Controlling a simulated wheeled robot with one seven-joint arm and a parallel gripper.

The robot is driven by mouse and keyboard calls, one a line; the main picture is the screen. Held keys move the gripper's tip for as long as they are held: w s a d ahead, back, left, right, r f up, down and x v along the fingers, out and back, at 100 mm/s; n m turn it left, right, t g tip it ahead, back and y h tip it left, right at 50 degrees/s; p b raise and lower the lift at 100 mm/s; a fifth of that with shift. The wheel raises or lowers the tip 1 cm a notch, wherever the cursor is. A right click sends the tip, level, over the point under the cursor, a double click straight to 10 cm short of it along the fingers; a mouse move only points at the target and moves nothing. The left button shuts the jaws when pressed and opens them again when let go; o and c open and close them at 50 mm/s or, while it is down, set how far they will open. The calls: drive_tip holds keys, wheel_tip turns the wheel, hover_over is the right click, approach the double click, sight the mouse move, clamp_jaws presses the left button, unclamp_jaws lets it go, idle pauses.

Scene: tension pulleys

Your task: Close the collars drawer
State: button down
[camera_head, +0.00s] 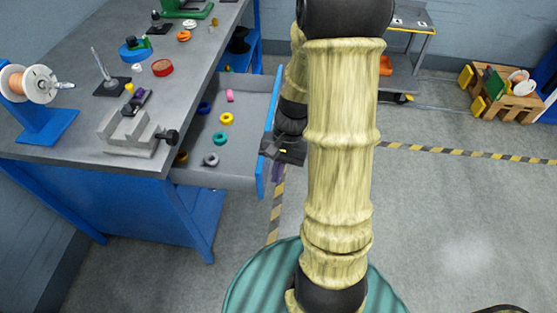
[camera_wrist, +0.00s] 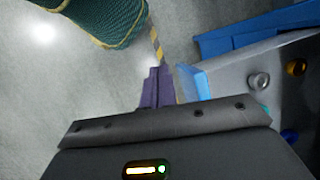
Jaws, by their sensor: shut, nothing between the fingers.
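The collars drawer (camera_head: 243,104) stands pulled out from under the grey workbench, with several small ring-shaped collars in it, among them a yellow one (camera_head: 226,118) and a grey one (camera_head: 211,159). Its blue front panel (camera_head: 264,170) faces right, and it also shows in the wrist view (camera_wrist: 191,84). My gripper (camera_head: 277,172) has purple fingers pointing down just outside this front panel. In the wrist view the fingers (camera_wrist: 157,87) are shut and empty, beside the panel's outer side. I cannot tell whether they touch it.
The workbench (camera_head: 95,60) carries a grey vise-like block (camera_head: 131,133) at its near corner, a wire spool (camera_head: 28,84) and several small parts. A trolley (camera_head: 407,35) and a wooden pallet (camera_head: 508,97) stand at the back right.

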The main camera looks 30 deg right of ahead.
drive_tip(key=w+d+f+m+t+y+b, duration=0.1)
drive_tip(key=d+f+m+t+y, duration=0.4)
drive_tip(key=d+m, duration=0.3)
drive_tip(key=w+d+f+m+t+y, duration=0.2)
drive_tip(key=d+f+m+t+y, duration=0.4)
drive_tip(key=d+m, duration=0.2)
drive_tip(key=shift+w+d+m+t+b, duration=0.25)
drive_tip(key=shift+d+m+t+b, duration=0.15)
drive_tip(key=shift+d, duration=0.4)
drive_tip(key=p+x, duration=0.1)
drive_tip(key=x, duration=1.3)
drive_tip(key=shift+p, duration=0.35)
drive_tip(key=shift+w+a+r, duration=0.1)
drive_tip(key=shift+a+r, duration=0.05)
